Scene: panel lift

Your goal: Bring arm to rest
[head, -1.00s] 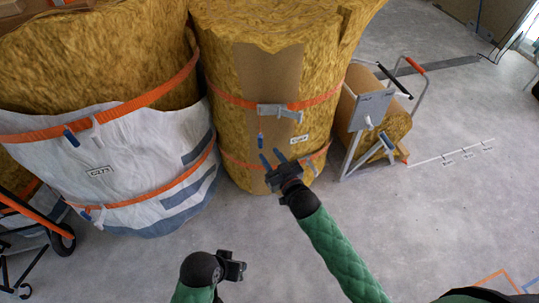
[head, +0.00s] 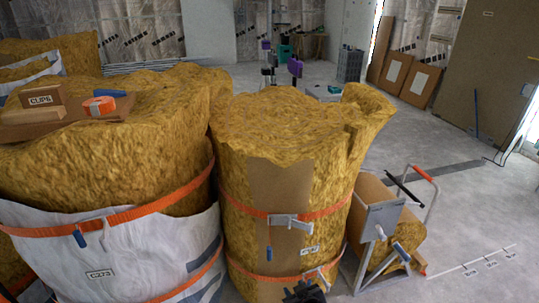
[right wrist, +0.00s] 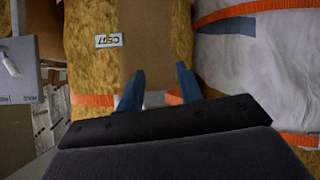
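My right gripper (head: 304,292) shows only as a dark piece at the bottom edge of the head view, in front of the lower part of a strapped yellow insulation roll (head: 330,190). In the right wrist view, the two blue fingers of this gripper (right wrist: 159,80) stand apart with nothing between them. Beyond them are the roll's brown cardboard strip (right wrist: 145,40) and orange strap. I cannot tell the exact gap to the roll. My left gripper and arm are outside both views.
A metal-framed cart (head: 377,218) stands right of the strapped roll. Floor (head: 450,225) at right is mostly clear. Brown panels (head: 420,83) lean at the back.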

